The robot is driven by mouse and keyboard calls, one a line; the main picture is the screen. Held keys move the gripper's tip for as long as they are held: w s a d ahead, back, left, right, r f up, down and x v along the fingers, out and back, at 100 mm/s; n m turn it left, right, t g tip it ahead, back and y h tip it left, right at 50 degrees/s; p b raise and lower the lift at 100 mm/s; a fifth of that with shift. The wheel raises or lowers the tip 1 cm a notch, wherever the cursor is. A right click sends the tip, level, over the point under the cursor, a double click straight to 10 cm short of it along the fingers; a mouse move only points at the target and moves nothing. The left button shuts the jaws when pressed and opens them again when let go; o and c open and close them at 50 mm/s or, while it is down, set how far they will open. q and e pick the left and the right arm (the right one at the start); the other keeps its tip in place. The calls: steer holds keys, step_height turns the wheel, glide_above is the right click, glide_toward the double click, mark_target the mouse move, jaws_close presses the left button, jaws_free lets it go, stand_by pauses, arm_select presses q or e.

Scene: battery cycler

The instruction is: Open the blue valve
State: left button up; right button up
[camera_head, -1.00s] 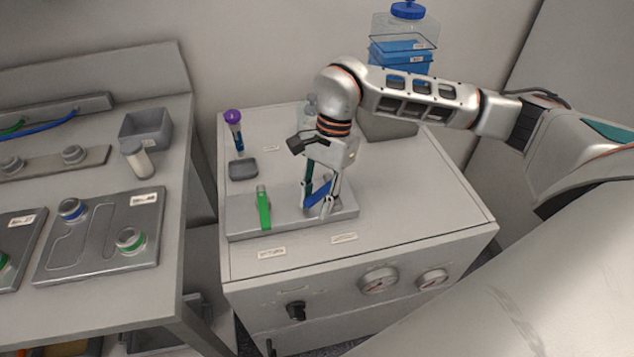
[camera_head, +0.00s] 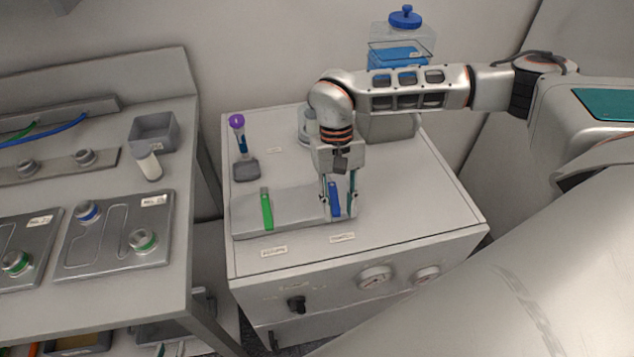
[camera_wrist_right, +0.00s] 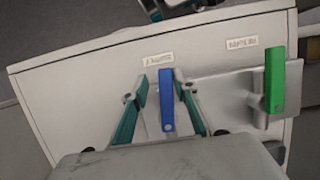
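The blue valve handle (camera_head: 334,198) stands on a grey plate (camera_head: 290,213) on top of the cabinet. In the right wrist view the blue handle (camera_wrist_right: 166,100) points straight between the fingers. My right gripper (camera_head: 338,212) reaches down over it with one finger on each side. In the wrist view my right gripper (camera_wrist_right: 166,112) is open, and gaps show between the fingers and the handle. A green valve handle (camera_head: 267,209) is to the left on the same plate. My left gripper is not in view.
A purple-capped tube (camera_head: 238,132) and a small grey dish (camera_head: 246,170) are behind the green handle. A blue-lidded bottle (camera_head: 403,40) stands at the back. Gauges (camera_head: 375,278) are on the cabinet front. The cabinet top's right side is clear.

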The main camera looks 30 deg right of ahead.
steer(key=c, duration=0.3)
steer(key=shift+c, duration=0.2)
steer(key=shift+d, duration=0.2)
stand_by(0.3)
steer(key=shift+o, duration=1.2)
